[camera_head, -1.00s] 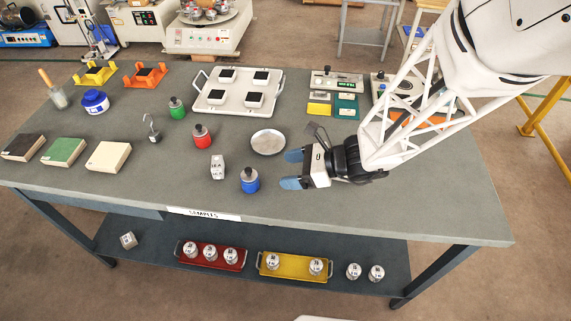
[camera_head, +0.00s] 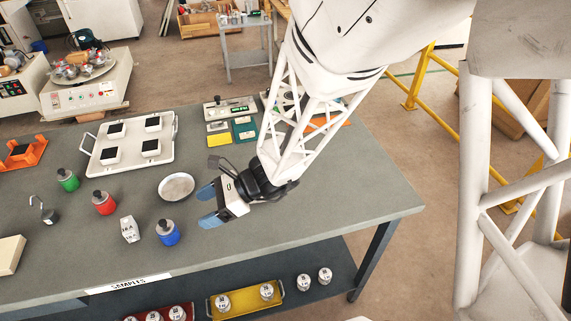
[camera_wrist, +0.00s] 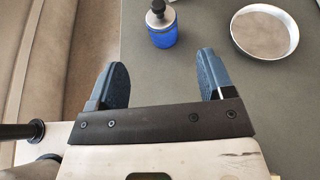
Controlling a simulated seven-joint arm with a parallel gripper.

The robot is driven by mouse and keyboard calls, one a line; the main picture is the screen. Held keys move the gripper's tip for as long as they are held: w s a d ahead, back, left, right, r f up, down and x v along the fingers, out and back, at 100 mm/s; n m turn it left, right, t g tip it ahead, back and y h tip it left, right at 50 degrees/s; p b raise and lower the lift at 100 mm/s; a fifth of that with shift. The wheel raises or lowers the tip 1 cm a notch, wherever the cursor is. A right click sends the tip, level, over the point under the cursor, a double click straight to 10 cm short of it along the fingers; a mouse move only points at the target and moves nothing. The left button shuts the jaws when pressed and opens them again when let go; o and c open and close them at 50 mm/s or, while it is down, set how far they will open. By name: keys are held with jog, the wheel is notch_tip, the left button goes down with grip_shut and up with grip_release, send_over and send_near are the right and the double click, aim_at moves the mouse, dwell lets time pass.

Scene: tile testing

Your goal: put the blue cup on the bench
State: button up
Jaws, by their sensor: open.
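The cup lies beyond the fingertips, roughly in line with the gap, and is not touched.
A round metal dish (camera_head: 176,187) lies close behind the cup. A white numbered block (camera_head: 130,229) and a red container (camera_head: 104,203) stand to its left. A green container (camera_head: 67,180) and a white tray (camera_head: 104,171) are farther back. The bench's right part is mostly clear.

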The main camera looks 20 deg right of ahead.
jog(key=s+d+r+n+t+h, duration=0.1)
jog(key=s+d+r+n+h, duration=0.5)
jog(key=d+r+n, duration=0.3)
jog(key=s+d+r+n+t+h, duration=0.1)
jog(key=s+d+r+n+h, duration=0.5)
jog(key=d, duration=0.8)
notch_tip(320, 180, up, 3)
jog(key=n+h, duration=0.1)
jog(key=n, duration=0.1)
jog(key=shift+s+r+n+t+h, duration=0.2)
jog(key=shift+n+t+h, duration=0.1)
jog(key=shift+n, duration=0.1)
